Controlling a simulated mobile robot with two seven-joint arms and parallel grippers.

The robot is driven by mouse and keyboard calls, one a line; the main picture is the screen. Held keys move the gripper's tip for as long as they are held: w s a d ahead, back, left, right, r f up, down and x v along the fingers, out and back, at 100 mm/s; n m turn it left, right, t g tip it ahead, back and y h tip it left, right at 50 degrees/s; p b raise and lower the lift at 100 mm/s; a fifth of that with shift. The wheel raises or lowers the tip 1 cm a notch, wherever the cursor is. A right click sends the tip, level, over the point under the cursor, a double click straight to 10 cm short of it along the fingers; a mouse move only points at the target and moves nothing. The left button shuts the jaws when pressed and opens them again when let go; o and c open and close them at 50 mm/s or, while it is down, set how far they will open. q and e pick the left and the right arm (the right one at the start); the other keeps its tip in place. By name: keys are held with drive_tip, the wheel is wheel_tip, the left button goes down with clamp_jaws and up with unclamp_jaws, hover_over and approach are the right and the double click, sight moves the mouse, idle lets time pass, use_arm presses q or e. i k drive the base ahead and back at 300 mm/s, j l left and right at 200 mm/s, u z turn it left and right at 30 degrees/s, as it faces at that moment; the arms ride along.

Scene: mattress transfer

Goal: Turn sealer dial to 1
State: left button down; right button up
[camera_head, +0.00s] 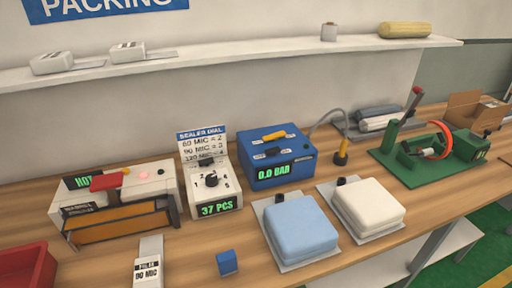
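The sealer dial (211,180) is a black knob on the sloped white face of a small box (228,190), with numbers around it. Which number it points to is too small to tell. A sign (201,143) behind it reads "SEALER DIAL" and lists 60 MIC = 2, 90 MIC = 3, 120 MIC = 4. A green display (217,208) below the dial reads "37 PCS". Neither of my grippers is in view.
A blue pump box (277,157) reading "0.0 BAR" stands right of the dial. Blue (297,230) and white (368,207) cushions lie in front. A "90 MIC" film card (148,270), blue cube (227,263) and red bin (24,268) are nearer. A green device (430,160) stands right.

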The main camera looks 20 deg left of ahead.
sight(211, 180)
drive_tip(key=u, duration=1.55)
